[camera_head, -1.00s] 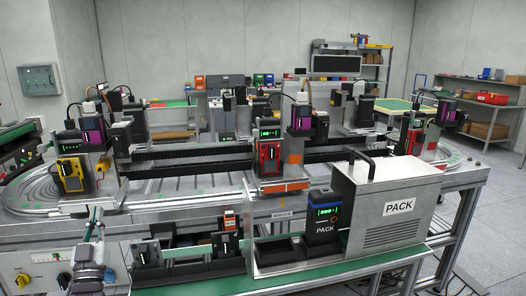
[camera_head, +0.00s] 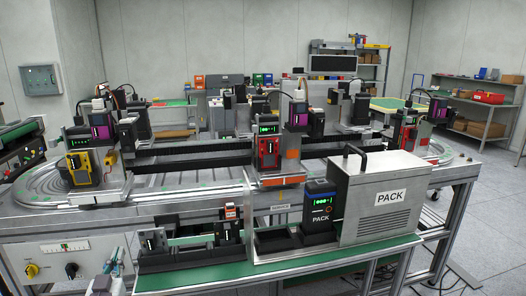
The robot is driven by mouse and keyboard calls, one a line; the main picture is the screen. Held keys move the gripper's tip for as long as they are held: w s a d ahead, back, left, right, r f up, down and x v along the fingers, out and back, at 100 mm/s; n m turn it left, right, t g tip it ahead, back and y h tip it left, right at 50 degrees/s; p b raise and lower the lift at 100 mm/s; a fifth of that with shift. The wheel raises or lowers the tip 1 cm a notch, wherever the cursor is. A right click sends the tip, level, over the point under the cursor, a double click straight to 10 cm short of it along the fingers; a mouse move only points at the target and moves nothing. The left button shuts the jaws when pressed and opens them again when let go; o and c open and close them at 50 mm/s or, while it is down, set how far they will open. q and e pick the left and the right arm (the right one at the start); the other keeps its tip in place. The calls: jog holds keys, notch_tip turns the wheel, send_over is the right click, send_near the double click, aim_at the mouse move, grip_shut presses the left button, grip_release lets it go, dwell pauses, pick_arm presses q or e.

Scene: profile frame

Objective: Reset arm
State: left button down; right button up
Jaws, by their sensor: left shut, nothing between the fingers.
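My left gripper (camera_head: 114,262) shows at the bottom left edge, with only a small part of my grey and white arm below it in view. It is shut and empty. It is in front of the control panel with a yellow knob (camera_head: 31,270), left of the black fixture on the green bench, and I see no contact with either. My right gripper is not in view.
A green-topped bench (camera_head: 215,281) runs along the front, with a black fixture (camera_head: 187,261) and a metal PACK machine (camera_head: 388,212). Behind it is an oval conveyor (camera_head: 120,196) with several upright modules.

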pick_arm(q)
jog(key=s+d+f+m+g+h, duration=0.2)
jog(key=s+d+f+g, duration=0.55)
jog(key=s+f, duration=0.5)
jog(key=s+d+f+g+h, duration=0.1)
jog(key=s+d+f+g, duration=0.15)
jog(key=s, duration=0.55)
jog(key=s+d+f+m+g, duration=0.1)
jog(key=s+d+f+g, duration=0.15)
jog(key=s, duration=0.55)
jog(key=s+d+f+g+h, duration=0.15)
jog(key=s+d+g, duration=0.25)
jog(key=s, duration=0.4)
notch_tip(320, 180, down, 26)
jog(key=s+p, duration=0.1)
jog(key=s+a+f+g+y, duration=0.1)
jog(key=s+a+f+g, duration=0.1)
jog(key=s+f, duration=1.2)
jog(key=shift+s+a+f+m+p, duration=0.2)
jog(key=shift+s+a+m+p, duration=0.4)
jog(key=shift+s, duration=0.6)
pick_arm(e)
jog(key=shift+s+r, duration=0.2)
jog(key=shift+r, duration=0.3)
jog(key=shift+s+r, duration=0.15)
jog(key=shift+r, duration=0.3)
